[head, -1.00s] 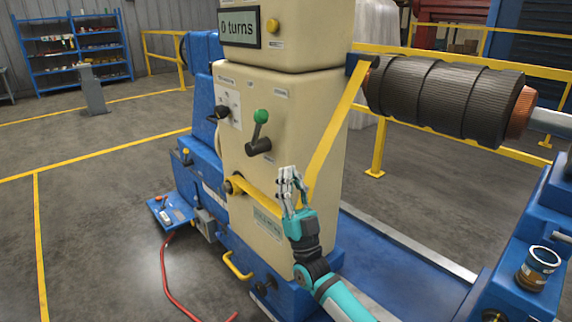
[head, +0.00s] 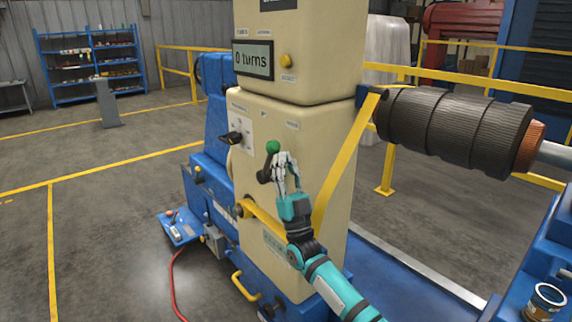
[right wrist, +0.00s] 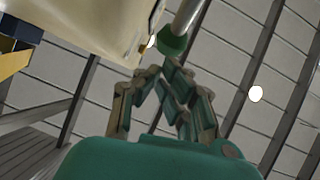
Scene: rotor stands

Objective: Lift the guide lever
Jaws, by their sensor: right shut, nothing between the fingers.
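A lever with a green knob (head: 272,147) and a dark hub sticks out of the beige machine column (head: 310,135). The green knob also shows in the right wrist view (right wrist: 172,45), on a pale rod just beyond my fingertips. My right gripper (head: 285,160) is just right of and below the knob in the head view. It is shut and empty, its fingers (right wrist: 163,76) drawn together. A small gap seems to show between fingers and knob. The fingers partly hide the lever's shaft side. My left gripper is out of view.
A black switch (head: 231,138) sits left of the lever. A display (head: 253,60) reads 0 turns. A can (head: 545,300) stands at lower right.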

